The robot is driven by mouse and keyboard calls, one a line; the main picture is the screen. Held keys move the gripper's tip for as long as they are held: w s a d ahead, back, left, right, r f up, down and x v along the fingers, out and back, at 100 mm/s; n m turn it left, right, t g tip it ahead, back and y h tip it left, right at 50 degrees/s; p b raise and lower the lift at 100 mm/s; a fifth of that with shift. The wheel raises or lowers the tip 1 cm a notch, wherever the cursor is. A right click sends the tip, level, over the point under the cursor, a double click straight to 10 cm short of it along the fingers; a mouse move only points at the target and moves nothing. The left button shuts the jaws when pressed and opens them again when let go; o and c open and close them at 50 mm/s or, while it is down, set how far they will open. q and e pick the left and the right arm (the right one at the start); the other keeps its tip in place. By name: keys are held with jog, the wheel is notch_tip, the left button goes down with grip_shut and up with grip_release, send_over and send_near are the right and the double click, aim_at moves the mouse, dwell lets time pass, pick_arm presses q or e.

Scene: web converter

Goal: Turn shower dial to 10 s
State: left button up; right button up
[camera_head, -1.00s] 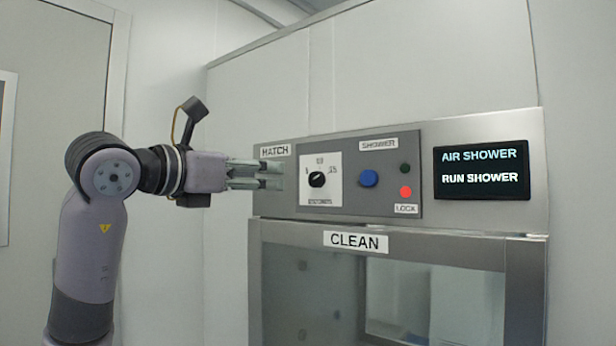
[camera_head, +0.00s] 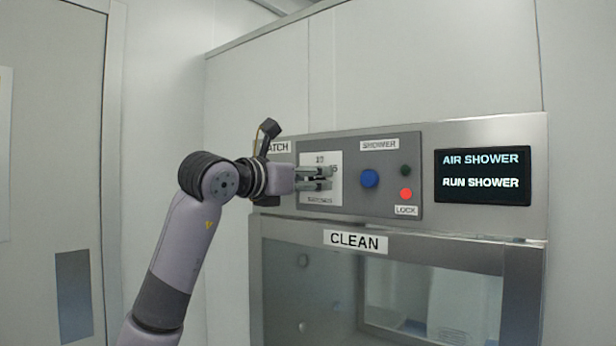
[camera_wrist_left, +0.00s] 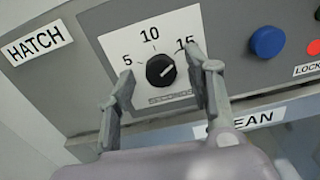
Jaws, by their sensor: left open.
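The shower dial (camera_wrist_left: 160,70) is a round black knob on a white plate (camera_wrist_left: 152,42) marked 5, 10 and 15. Its white mark points up and to the right, toward the 15 side. My left gripper (camera_wrist_left: 163,75) is open, with one finger on each side of the dial in the wrist view; I cannot tell whether either touches it. In the head view, my left gripper (camera_head: 329,179) is in front of the dial plate (camera_head: 322,157) and hides the knob. My right gripper is not in view.
Right of the dial are a blue button (camera_head: 369,178), a dark green light (camera_head: 405,170) and a lit red light (camera_head: 406,194). A screen (camera_head: 482,176) reads AIR SHOWER, RUN SHOWER. Below is a glazed hatch door under a CLEAN label (camera_head: 355,242).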

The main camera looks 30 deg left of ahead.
pick_arm(q)
jog(key=shift+c, duration=0.2)
grip_shut()
dwell(0.3)
jog(key=shift+n, duration=0.4)
jog(key=n, duration=0.4)
jog(key=shift+n+b, duration=0.3)
jog(key=n, duration=0.6)
jog(key=shift+a+b, duration=0.1)
jog(key=shift+b, duration=0.3)
jog(key=shift+n, duration=0.3)
jog(key=shift+o, duration=0.2)
grip_release()
